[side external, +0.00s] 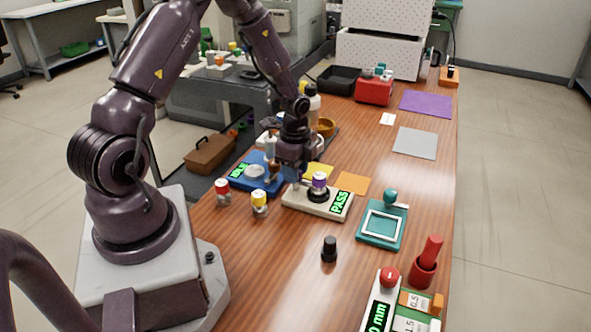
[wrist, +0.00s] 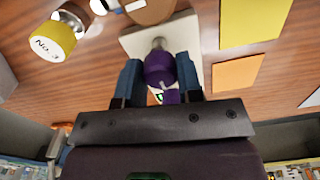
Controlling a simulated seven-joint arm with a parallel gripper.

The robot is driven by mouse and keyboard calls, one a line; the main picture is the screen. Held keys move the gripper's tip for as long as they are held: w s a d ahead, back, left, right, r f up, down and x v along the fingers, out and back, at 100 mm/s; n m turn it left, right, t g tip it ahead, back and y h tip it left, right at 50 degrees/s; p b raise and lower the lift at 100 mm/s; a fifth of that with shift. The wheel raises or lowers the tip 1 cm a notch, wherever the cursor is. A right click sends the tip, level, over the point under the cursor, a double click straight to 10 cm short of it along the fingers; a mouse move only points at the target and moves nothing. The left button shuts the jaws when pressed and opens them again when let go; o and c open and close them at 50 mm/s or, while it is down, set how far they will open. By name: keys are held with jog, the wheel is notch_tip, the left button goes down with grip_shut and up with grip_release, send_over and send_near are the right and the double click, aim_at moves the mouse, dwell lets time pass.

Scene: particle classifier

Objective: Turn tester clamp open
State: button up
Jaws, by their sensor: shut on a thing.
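The white tester (side external: 305,203) stands mid-table with a green PASS display (side external: 339,203). A purple-topped part (side external: 319,180) stands upright over a black ring on it. In the wrist view, the tester plate (wrist: 135,42) lies below my gripper (wrist: 160,85). Its blue fingers are on both sides of a purple part (wrist: 158,68) and shut on it. A grey round end shows just beyond that part. I cannot tell whether the held part is the clamp's handle or a cap. The side view shows my gripper (side external: 297,177) low over the tester; its fingertips are partly hidden.
A blue device (side external: 247,184) with a green display is left of the tester. Red-capped (side external: 223,192) and yellow-capped (side external: 259,203) containers stand in front of it. Yellow and orange (side external: 352,183) sheets lie behind. A teal fixture (side external: 381,237) and a black-capped container (side external: 329,250) are to the right and front.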

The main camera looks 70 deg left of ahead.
jog(key=n, duration=0.8)
jog(key=shift+n, duration=0.3)
jog(key=n, duration=0.4)
jog(key=shift+n, duration=0.3)
jog(key=n, duration=0.4)
jog(key=shift+n, duration=0.3)
jog(key=o, duration=0.9)
notch_tip(320, 180, up, 13)
jog(key=shift+r, duration=0.1)
